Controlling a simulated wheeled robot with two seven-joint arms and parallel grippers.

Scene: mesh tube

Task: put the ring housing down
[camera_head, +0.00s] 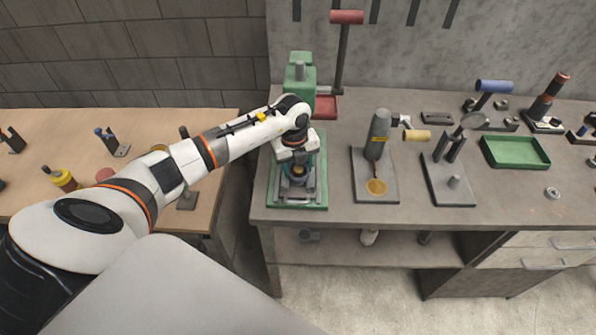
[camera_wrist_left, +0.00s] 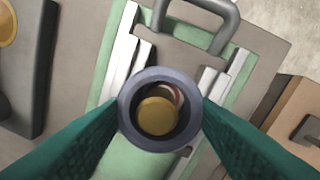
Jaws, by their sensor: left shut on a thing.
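The ring housing is a dark grey-blue ring (camera_wrist_left: 160,74) in the middle of the left wrist view, seen from above. My left gripper (camera_head: 296,166) is shut on it, with a green finger at each side. A brass round piece (camera_wrist_left: 157,117) shows through its bore, with a small red and white part beside it. The ring is over the green press base (camera_head: 321,165), between its two silver rails (camera_wrist_left: 122,52). In the head view the ring (camera_head: 297,178) is small and dark under the gripper. I cannot tell whether it touches the base. My right gripper is out of view.
The green press column (camera_head: 299,76) with a red-handled lever (camera_head: 346,50) stands just behind my left gripper. To the right are a grey stand (camera_head: 362,190), a lever fixture (camera_head: 447,185) and a green tray (camera_head: 515,152). A wooden table (camera_head: 215,118) is at left, across a gap.

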